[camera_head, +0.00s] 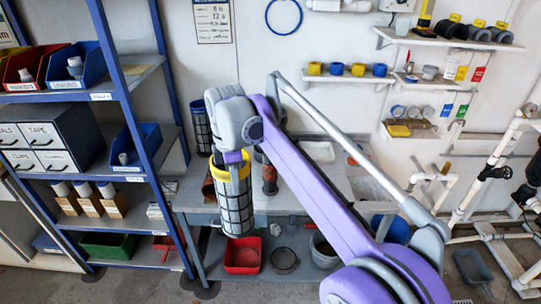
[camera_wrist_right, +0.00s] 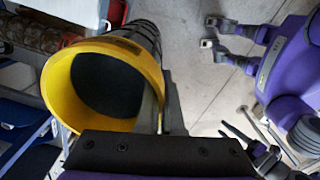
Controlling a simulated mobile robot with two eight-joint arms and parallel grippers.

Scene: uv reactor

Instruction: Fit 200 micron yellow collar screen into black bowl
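The yellow-collar screen (camera_head: 236,207) hangs upright from my right gripper (camera_head: 235,158), in front of the grey workbench. Its body is a dark mesh cylinder with a grid of ribs. The gripper is shut on the collar rim. In the right wrist view the yellow collar (camera_wrist_right: 62,92) is large, its round mouth open toward the camera and dark inside; the fingers are mostly hidden there. I cannot pick out the black bowl with certainty; the screen and my arm cover part of the bench. My left gripper does not show in the head view.
A blue-collared dark screen (camera_head: 199,128) stands on the bench behind the gripper. A reddish-brown vessel (camera_head: 270,180) is just right of the held screen. A red bin (camera_head: 243,255) and a dark round item (camera_head: 284,260) lie below. A blue-framed rack (camera_head: 120,80) stands left.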

